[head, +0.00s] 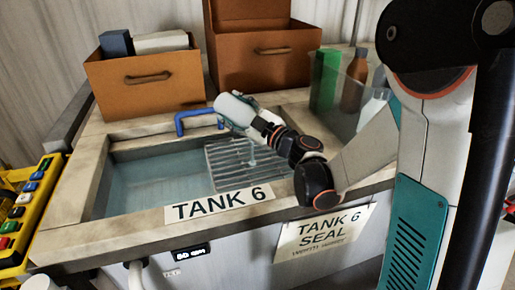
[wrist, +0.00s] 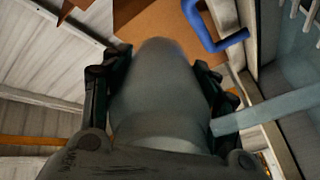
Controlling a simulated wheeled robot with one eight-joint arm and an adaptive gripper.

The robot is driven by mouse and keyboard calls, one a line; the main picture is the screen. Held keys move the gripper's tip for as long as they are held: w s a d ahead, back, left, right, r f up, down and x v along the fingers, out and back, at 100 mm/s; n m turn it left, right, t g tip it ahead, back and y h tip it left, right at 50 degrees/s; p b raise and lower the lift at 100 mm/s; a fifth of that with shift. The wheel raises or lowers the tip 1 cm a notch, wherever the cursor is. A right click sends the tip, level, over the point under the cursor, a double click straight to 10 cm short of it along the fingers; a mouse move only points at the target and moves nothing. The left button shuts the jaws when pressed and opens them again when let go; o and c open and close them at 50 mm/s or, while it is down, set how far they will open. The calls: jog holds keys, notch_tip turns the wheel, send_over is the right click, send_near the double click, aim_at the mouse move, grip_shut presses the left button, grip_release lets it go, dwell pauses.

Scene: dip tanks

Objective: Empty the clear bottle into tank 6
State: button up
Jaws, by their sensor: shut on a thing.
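Tank 6 (head: 128,185) is a sunken basin of bluish liquid with its name on the front rim. My gripper (head: 250,114) is shut around a pale grey-white bottle (head: 234,107) above the back of the tank. The bottle is tilted far over, its rounded end up and left in the head view. In the wrist view the bottle (wrist: 158,95) lies between both fingers. A pale bluish streak (wrist: 268,111) runs from beside it towards the tank there, and a thin one (head: 252,152) hangs below it in the head view. It looks like liquid; the bottle's mouth is hidden.
A slatted rack (head: 225,172) covers the tank's right part. A blue spout (head: 195,115) stands at its back edge. Orange boxes (head: 145,95) stand behind. A clear bin (head: 310,105) at right holds a green item, a brown bottle (head: 354,82) and a pale bottle (head: 374,105).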

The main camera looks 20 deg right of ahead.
aim_at(236, 100)
jog(key=shift+t+y, duration=0.5)
jog(key=shift+t, duration=0.3)
jog(key=shift+s+d+r, duration=0.1)
jog(key=shift+s+r, duration=0.05)
jog(key=shift+r, duration=0.9)
jog(key=shift+s+d+r, duration=0.1)
jog(key=shift+s+r, duration=0.05)
jog(key=shift+r, duration=1)
jog(key=shift+s+d+r+t+y+b, duration=0.15)
jog(key=shift+r+t+y+b, duration=0.15)
jog(key=shift+r, duration=0.25)
jog(key=shift+s+r+t+y+b, duration=0.1)
jog(key=shift+s+r+t+b, duration=0.1)
jog(key=shift+r+t, duration=0.25)
jog(key=shift+s+d+r+t+y, duration=0.15)
jog(key=shift+r+t, duration=0.1)
jog(key=shift+r, duration=0.3)
jog(key=shift+s+r+t+y, duration=0.1)
jog(key=shift+r+t+y, duration=0.1)
jog(key=shift+r, duration=0.35)
